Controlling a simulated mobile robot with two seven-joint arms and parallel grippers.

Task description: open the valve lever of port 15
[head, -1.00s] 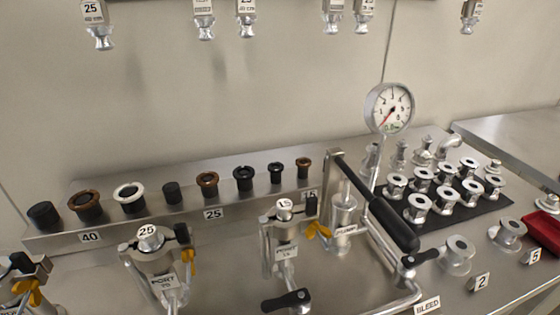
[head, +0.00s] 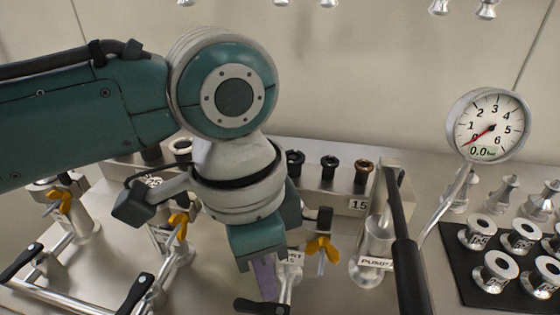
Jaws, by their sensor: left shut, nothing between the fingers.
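The port 15 fitting stands mostly hidden behind my left arm. Its port label (head: 292,257) is partly covered, and its yellow wing clamp (head: 322,248) shows to the right of my gripper. The black valve lever (head: 262,307) of this port shows at the bottom edge, only in part. My left gripper (head: 265,280) points down over the lever, its fingers shut with nothing between them. Its tips look close to the lever, but I cannot tell whether they touch. My right gripper is not in view.
The pump's black handle (head: 408,270) rises to the right of the port, with the pressure gauge (head: 490,125) beyond it. Another black lever (head: 137,293) and yellow clamp (head: 179,224) are at left. Several flanges stand on a black mat (head: 465,275) at right.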

